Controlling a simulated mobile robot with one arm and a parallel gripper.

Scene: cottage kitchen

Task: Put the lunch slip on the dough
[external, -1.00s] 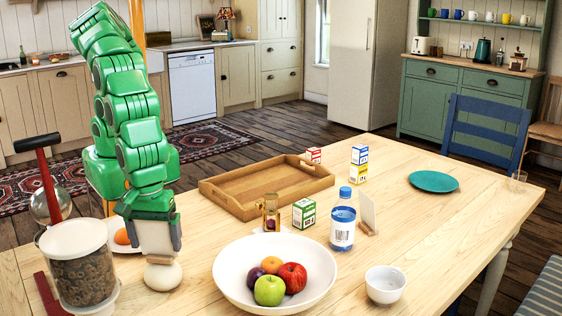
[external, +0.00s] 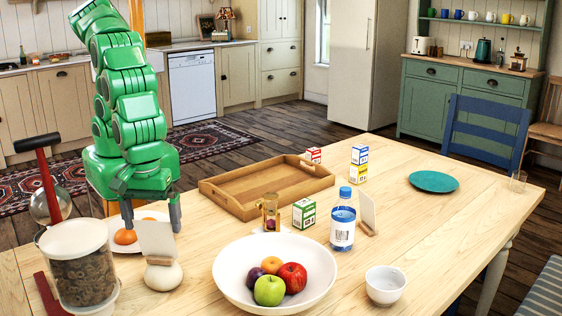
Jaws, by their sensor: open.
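The lunch slip (external: 157,238), a white card in a small wooden foot, stands upright on top of the dough (external: 163,277), a pale round lump on the table. My gripper (external: 151,222) is open, with its dark fingers apart, just above and behind the card. One finger shows left of the card and one at its upper right. The picture does not show whether either finger still touches the card.
A jar (external: 80,262) stands left of the dough and a fruit bowl (external: 232,284) right of it. A plate (external: 152,216) with orange food is behind. A similar card (external: 367,211) stands by a bottle (external: 343,220). A wooden tray (external: 222,203) lies farther back.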

